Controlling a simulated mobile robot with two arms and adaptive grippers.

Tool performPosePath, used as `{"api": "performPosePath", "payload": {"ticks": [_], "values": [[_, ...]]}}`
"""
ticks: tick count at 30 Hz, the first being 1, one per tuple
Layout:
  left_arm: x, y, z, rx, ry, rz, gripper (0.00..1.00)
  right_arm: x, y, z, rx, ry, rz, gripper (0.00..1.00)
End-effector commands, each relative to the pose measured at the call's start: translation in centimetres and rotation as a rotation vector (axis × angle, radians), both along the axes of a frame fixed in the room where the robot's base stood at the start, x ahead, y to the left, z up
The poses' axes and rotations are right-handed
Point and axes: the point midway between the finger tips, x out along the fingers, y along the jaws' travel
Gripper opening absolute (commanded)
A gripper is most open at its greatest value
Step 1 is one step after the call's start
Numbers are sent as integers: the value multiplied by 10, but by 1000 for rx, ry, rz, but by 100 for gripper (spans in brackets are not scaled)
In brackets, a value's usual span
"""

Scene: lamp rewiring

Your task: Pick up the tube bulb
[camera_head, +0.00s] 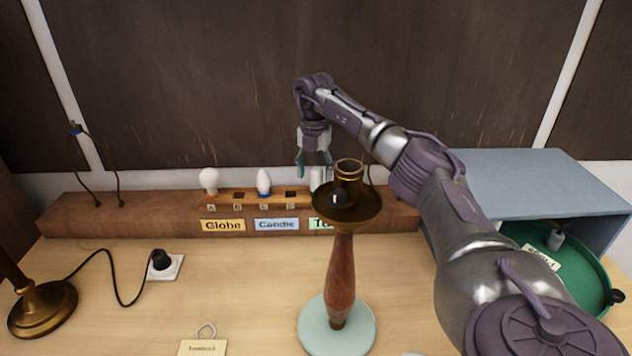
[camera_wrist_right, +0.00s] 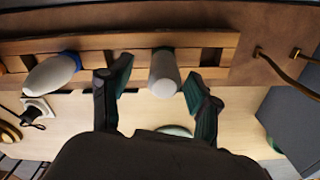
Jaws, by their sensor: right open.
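The tube bulb (camera_head: 316,181) is a pale white cylinder standing in the wooden bulb rack (camera_head: 240,195), partly hidden by the lamp in front. It also shows in the right wrist view (camera_wrist_right: 164,76), upright in its slot. My right gripper (camera_head: 314,168) comes down from above over the bulb, with fingers open. In the wrist view its two green-padded fingers (camera_wrist_right: 158,84) are on either side of the bulb, with a visible gap on each side. My left gripper is not in view.
A globe bulb (camera_head: 209,180) and a candle bulb (camera_head: 264,182) stand left in the rack. A wooden lamp (camera_head: 341,270) with a brass cup stands in front. A green tray (camera_head: 590,285) sits under a blue-grey shelf (camera_head: 520,180) at right.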

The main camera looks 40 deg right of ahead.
Motion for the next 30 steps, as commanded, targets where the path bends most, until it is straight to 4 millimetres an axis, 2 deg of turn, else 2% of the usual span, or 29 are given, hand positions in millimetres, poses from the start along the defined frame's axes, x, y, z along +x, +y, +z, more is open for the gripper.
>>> {"api": "performPosePath", "payload": {"ticks": [3,7,16,27,30], "values": [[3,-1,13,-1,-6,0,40,-5,-2,-18,0,7,0,62],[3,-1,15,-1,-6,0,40,-4,-1,-34,0,4,0,62],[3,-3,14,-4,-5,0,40,-4,-1,-40,-1,1,0,62],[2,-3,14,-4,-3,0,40,-4,-1,-39,-1,1,0,3],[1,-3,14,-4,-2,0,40,-4,-1,-39,-1,1,0,2]]}}
